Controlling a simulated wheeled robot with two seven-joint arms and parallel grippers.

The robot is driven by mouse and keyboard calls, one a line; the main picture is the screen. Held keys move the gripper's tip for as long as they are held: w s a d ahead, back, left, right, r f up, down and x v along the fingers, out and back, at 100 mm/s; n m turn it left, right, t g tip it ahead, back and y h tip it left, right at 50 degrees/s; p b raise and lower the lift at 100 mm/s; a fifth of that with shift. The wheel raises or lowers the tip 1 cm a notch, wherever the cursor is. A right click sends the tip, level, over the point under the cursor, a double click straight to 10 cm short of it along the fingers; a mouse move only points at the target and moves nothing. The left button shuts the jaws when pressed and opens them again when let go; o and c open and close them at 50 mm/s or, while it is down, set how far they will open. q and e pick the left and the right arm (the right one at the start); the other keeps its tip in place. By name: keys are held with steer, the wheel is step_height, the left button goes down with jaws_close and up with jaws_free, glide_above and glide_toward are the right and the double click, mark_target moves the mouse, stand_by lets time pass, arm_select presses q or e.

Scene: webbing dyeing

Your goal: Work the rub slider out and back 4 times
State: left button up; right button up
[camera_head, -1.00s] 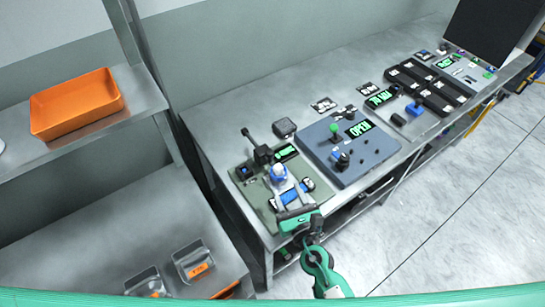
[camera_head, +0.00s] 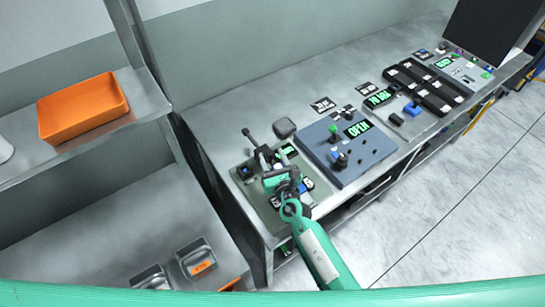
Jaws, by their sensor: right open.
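The left panel (camera_head: 251,190) is a grey-green plate at the near left end of the long metal table. My right gripper (camera_head: 282,183) is over its middle, its teal body turned across the panel. It is open. It covers the spot where the blue knob and the pale rails of the slider showed earlier, so the knob is hidden and I cannot tell whether the fingers are around it. My left gripper is out of view.
A blue-grey panel (camera_head: 372,160) with a green-topped lever (camera_head: 332,131) and an OPEN display (camera_head: 357,129) lies close to the right. Black blocks (camera_head: 432,91) stand farther along. An orange tray (camera_head: 83,107) sits on the left shelf.

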jaws_close()
steer(key=s+d, duration=0.2)
steer(key=s, duration=0.1)
steer(key=s+d, duration=0.2)
steer(key=s, duration=0.1)
steer(key=s+d, duration=0.2)
steer(key=s, duration=0.1)
steer(key=shift+s, duration=0.1)
jaws_free()
steer(key=shift+s+d, duration=0.1)
steer(key=shift+d, duration=0.1)
steer(key=shift+s, duration=0.1)
